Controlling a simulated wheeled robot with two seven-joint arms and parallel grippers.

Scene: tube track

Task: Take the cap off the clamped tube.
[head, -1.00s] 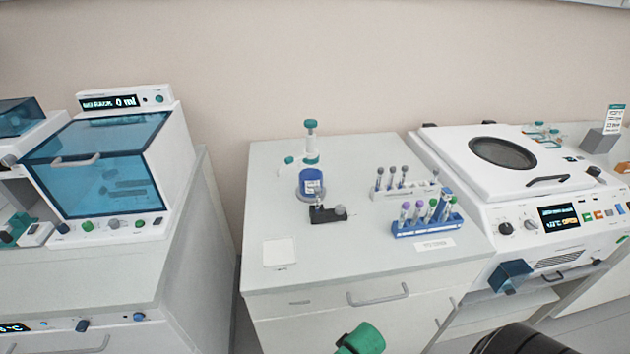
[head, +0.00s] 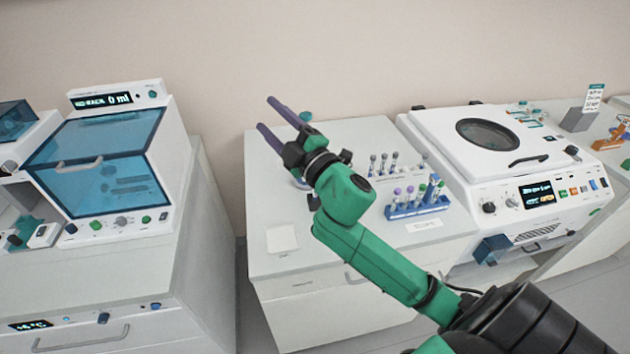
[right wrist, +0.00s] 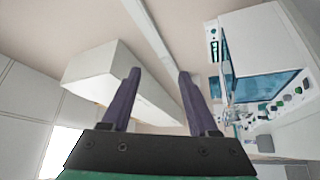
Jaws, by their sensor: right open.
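My right gripper (head: 267,113) is raised in front of the middle bench, its two purple fingers spread and empty, pointing up and to the left. It also shows in the right wrist view (right wrist: 158,73), with nothing between the fingers. My right forearm and gripper cover the part of the bench where the black clamp stands. Only a dark bit that may be the clamp (head: 313,203) peeks out beside the arm. The clamped tube and its cap cannot be made out now. My left gripper is out of view.
A blue rack (head: 418,208) with several capped tubes and a white rack (head: 396,172) stand on the bench (head: 330,130), right of my arm. A white square pad (head: 282,238) lies at its front left. A blue-windowed cabinet (head: 110,165) stands left, a white machine (head: 440,130) right.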

